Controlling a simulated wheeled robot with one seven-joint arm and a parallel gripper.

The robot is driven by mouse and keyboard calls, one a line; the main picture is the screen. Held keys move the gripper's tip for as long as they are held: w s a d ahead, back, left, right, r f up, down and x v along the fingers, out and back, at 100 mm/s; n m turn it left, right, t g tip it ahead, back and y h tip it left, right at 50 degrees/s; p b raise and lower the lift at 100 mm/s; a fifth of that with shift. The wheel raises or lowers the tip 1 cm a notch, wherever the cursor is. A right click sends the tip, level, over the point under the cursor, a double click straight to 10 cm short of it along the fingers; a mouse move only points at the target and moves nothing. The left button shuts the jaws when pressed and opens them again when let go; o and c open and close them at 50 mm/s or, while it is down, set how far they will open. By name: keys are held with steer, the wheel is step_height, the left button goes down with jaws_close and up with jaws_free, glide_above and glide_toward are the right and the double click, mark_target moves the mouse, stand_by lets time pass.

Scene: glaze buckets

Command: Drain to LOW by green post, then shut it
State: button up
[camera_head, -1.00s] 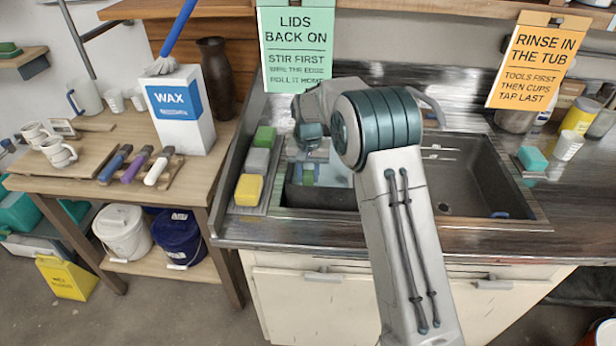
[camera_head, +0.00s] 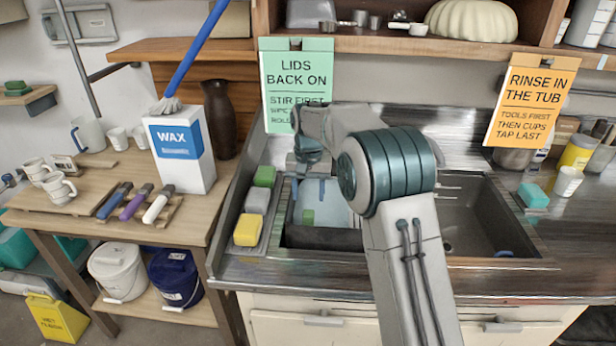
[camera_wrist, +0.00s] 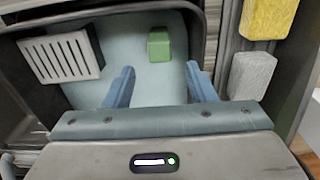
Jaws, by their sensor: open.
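The left basin (camera_head: 322,238) of the sink holds pale blue liquid (camera_head: 330,195), also seen in the wrist view (camera_wrist: 130,35). A small green post (camera_head: 308,216) stands in it; in the wrist view the green post (camera_wrist: 159,46) shows ahead of my fingers. My gripper (camera_wrist: 160,72) is open and empty above the basin, its two blue fingers apart, the post beyond the gap. In the head view my arm partly hides the basin. A white slotted piece (camera_wrist: 62,55) lies at the basin's left in the wrist view. No LOW mark is readable, and no drain control is clearly seen.
Green, grey and yellow blocks (camera_head: 247,230) line the sink's left edge. The right basin (camera_head: 470,220) looks empty but for a small blue item (camera_head: 503,253). A WAX box (camera_head: 180,150) stands on the left table. Two signs (camera_head: 297,80) hang above the sink.

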step_height(320, 180, up, 7)
steer(key=shift+f, duration=0.2)
